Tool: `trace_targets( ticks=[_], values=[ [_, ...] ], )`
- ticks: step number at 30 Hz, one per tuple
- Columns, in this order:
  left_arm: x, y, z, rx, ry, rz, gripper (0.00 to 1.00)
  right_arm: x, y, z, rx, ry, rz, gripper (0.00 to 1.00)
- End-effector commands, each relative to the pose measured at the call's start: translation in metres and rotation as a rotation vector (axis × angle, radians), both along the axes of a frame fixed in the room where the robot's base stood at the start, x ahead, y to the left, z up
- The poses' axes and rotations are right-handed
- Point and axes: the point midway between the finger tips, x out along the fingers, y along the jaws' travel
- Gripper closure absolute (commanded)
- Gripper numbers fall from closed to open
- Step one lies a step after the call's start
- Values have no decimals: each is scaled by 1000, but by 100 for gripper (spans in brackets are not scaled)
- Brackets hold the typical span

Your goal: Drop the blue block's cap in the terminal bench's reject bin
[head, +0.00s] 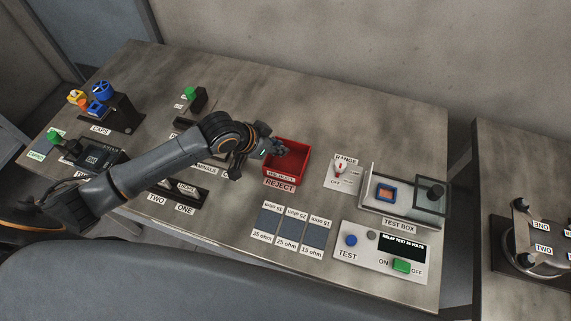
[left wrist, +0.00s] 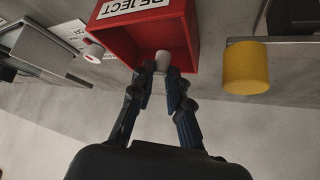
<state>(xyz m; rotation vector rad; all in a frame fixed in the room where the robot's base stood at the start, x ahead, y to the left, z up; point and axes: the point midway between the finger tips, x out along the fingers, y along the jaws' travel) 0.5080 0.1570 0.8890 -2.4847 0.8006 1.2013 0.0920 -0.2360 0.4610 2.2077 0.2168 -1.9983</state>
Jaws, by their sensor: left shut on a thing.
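My left gripper (head: 272,148) is over the red reject bin (head: 305,161), with its fingertips above the bin's left part. In the left wrist view the gripper (left wrist: 162,72) is shut on a small pale grey cylinder, the cap (left wrist: 163,58), which shows against the red reject bin (left wrist: 187,30). In the head view the cap is too small to make out. Several blue things show: a small blue block with an orange middle (head: 387,193) in the test box, and a blue piece (head: 97,107) at the caps rack. I cannot tell which is the task's blue block. My right gripper is not in view.
The test box (head: 378,211) and range switch (head: 341,171) stand right of the bin. Resistor cards (head: 291,228) lie in front of it. The caps rack (head: 122,121) is at far left. A yellow cylinder (left wrist: 246,67) is beside the bin in the wrist view.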

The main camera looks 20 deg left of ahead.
Motion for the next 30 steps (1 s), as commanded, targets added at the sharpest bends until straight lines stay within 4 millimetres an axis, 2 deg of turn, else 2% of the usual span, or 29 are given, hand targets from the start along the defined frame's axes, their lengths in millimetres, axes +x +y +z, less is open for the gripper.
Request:
trace_targets(
  ticks=[8, 9, 12, 13, 23, 26, 30],
  values=[
    [0, 0, -1, 0, 0, 0, 95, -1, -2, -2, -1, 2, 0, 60],
    [0, 0, -1, 0, 0, 0, 79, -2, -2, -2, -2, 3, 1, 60],
    [0, 0, -1, 0, 0, 0, 59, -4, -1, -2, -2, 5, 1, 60],
    [0, 0, -1, 0, 0, 0, 57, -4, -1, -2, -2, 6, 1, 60],
    [-1, 1, 1, 1, 0, -1, 57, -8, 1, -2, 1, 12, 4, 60],
    [-7, 5, 9, 2, -1, -1, 57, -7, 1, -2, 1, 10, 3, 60],
    [-20, 16, 30, 3, -2, -1, 57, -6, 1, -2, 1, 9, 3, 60]
  ],
)
